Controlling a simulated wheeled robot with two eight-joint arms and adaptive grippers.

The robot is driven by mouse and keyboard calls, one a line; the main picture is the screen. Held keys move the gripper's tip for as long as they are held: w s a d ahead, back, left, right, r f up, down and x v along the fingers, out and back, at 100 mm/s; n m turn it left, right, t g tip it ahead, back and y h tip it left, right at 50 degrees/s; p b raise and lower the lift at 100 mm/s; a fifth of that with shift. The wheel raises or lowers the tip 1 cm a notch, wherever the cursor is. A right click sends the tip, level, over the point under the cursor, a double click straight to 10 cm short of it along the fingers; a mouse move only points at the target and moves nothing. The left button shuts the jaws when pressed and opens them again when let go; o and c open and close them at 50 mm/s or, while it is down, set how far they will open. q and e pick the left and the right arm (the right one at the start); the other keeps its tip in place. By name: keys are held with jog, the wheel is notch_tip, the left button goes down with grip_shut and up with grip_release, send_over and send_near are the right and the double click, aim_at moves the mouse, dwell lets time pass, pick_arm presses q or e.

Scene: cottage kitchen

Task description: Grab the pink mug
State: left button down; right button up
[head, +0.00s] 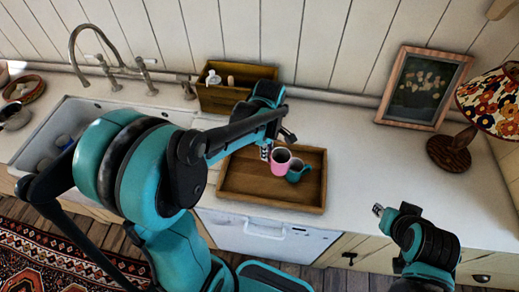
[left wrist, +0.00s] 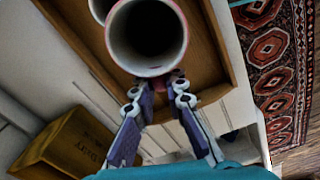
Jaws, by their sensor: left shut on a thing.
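The pink mug (head: 280,168) stands upright on a wooden tray (head: 245,187) on the counter. A teal mug (head: 300,174) stands close beside it on the right. My left gripper (head: 267,150) is at the pink mug's left side. In the left wrist view, the pink mug (left wrist: 148,62) shows from above, its inside dark and empty-looking. The left fingertips (left wrist: 158,90) are closed at its near side, where the handle seems to be; the grip itself is partly hidden. My right gripper (head: 378,211) is over the counter's front edge, away from the mugs; its jaws are too small to read.
A wooden box (head: 222,100) stands behind the tray against the wall. The sink (head: 92,106) is at left. A picture frame (head: 424,88) and a flowered lamp (head: 490,100) stand at right. The counter right of the tray is clear.

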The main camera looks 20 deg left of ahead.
pick_arm(q)
jog(key=shift+s+d+r, duration=0.1)
jog(key=shift+d+r, duration=0.25)
jog(key=shift+d, duration=0.2)
jog(key=shift+d+r, duration=0.3)
jog(key=shift+d, duration=0.25)
dwell(1.1)
